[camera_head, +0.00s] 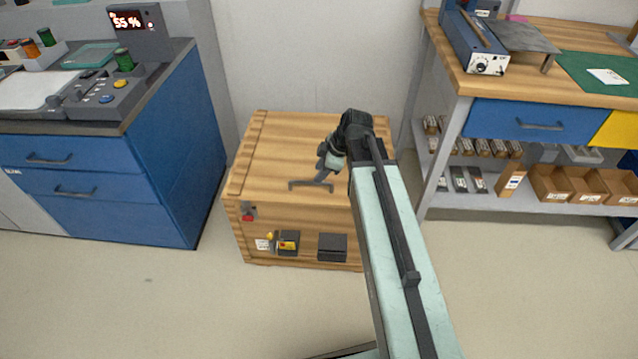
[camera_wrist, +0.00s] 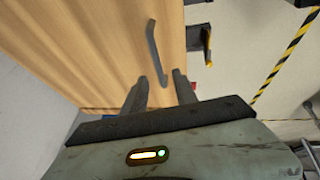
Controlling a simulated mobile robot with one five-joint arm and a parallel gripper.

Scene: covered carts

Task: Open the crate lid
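The wooden crate (camera_head: 290,222) stands on the floor against the wall, and its plank lid (camera_head: 275,140) lies flat and closed on top. A dark grey bar handle (camera_head: 308,185) is on the lid near its front edge. In the wrist view the handle (camera_wrist: 153,48) runs away from me over the wood, its near end between the lines of my two fingers. My gripper (camera_wrist: 160,85) is open, with nothing clamped between the fingers. In the head view my gripper (camera_head: 328,166) is just above the lid beside the handle; I cannot tell whether it touches. My arm hides the crate's right side.
A blue cabinet (camera_head: 165,165) with a control panel stands close on the left. A workbench (camera_head: 545,88) with drawers and a lower shelf of boxes (camera_head: 560,185) stands on the right. The floor in front is clear.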

